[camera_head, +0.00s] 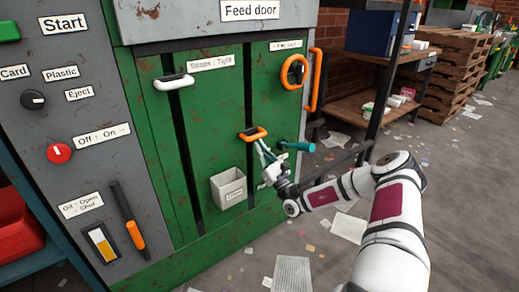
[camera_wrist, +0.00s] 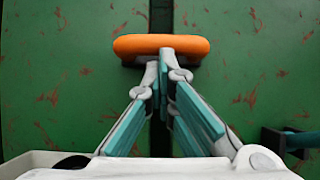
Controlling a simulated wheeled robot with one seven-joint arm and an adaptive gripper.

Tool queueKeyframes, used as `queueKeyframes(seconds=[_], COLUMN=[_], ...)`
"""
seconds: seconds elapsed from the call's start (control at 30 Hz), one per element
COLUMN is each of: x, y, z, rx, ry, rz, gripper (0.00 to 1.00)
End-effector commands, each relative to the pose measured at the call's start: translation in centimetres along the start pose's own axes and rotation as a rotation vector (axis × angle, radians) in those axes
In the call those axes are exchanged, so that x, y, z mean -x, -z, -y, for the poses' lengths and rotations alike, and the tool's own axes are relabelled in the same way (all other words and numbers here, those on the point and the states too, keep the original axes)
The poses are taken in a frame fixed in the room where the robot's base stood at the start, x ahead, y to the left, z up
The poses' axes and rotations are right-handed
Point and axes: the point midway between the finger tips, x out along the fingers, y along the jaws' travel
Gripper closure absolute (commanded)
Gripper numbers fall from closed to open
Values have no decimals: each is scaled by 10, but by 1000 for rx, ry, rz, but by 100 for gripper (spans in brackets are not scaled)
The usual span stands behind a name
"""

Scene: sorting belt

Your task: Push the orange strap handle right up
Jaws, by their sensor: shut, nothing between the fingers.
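The orange strap handle (camera_head: 253,133) is a short rounded bar on the right-hand dark vertical slot of the green machine front, partway down the slot. In the wrist view the orange handle (camera_wrist: 161,44) lies level across the slot. My gripper (camera_head: 261,147) is shut and empty, with its fingertips just below the handle. In the wrist view my gripper (camera_wrist: 167,62) reaches up to the handle's lower edge; I cannot tell whether it touches.
A white handle (camera_head: 174,81) sits high on the left slot. A teal lever (camera_head: 297,146) sticks out to the right of my gripper. A grey bin (camera_head: 228,188) hangs below left. An orange ring (camera_head: 294,71) is at the upper right. The slot above the orange handle looks clear.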

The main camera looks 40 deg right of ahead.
Motion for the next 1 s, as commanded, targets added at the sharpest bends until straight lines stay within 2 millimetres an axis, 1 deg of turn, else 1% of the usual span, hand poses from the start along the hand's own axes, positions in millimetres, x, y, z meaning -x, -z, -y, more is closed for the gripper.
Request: queueKeyframes(seconds=[0.03, 0.47, 0.9, 1.0], x=[-10, -56, -105, -115], y=[-15, -88, -165, -180], z=[-1, -1, -1, -1], rx=[1, 1, 0, 1], ry=[-2, -4, -5, -4], rz=[5, 7, 6, 6], gripper=[100, 100, 100, 100])
